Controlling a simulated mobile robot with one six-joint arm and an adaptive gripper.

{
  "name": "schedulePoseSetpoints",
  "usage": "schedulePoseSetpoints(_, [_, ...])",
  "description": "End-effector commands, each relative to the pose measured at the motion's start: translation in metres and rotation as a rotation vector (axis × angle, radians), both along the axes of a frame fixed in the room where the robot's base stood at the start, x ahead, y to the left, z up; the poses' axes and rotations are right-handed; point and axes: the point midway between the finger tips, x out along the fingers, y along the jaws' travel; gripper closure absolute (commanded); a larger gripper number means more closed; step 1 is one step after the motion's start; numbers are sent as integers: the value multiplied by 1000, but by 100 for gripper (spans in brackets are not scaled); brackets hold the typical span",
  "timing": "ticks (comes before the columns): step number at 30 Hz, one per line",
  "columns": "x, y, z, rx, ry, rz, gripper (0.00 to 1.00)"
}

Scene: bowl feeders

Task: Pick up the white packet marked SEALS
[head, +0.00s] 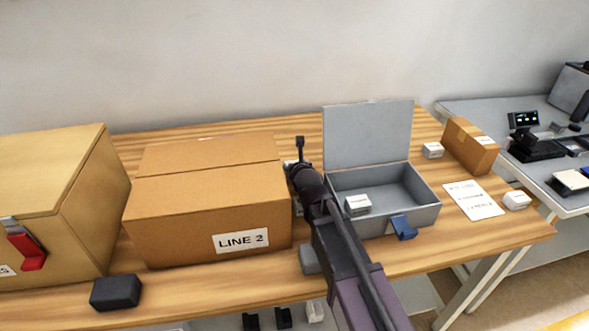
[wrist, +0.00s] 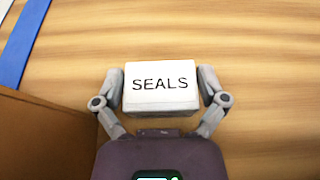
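The white packet marked SEALS (wrist: 160,88) lies between the two grey fingers of my gripper (wrist: 161,86) in the wrist view. Its label faces the camera. The fingers are against its left and right sides, with no clear gap on either side. I cannot tell whether the packet rests on the wooden table or is just above it. In the head view my gripper (head: 299,168) is between the LINE 2 carton and the open grey box, and my own arm mostly hides the packet there.
The LINE 2 carton (head: 207,204) stands close to the left. The open grey box (head: 396,217) stands to the right, with a white packet (head: 357,204) inside. Another white packet (head: 432,150), a small carton (head: 470,147) and a paper sheet (head: 473,200) are farther right. A dark block (head: 115,292) lies front left.

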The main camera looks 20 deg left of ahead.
Motion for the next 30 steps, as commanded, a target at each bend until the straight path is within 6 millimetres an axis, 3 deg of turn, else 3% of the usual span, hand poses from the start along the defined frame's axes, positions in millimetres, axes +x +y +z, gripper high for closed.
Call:
schedulePoseSetpoints(1, [0,0,0,0,0,0,39])
schedulePoseSetpoints(4, [0,0,0,0,0,0,68])
schedulePoseSetpoints(5, [0,0,0,0,0,0,71])
schedulePoseSetpoints(20, [-1,1,6,0,0,1,71])
schedulePoseSetpoints(30, [0,1,32,0,0,1,71])
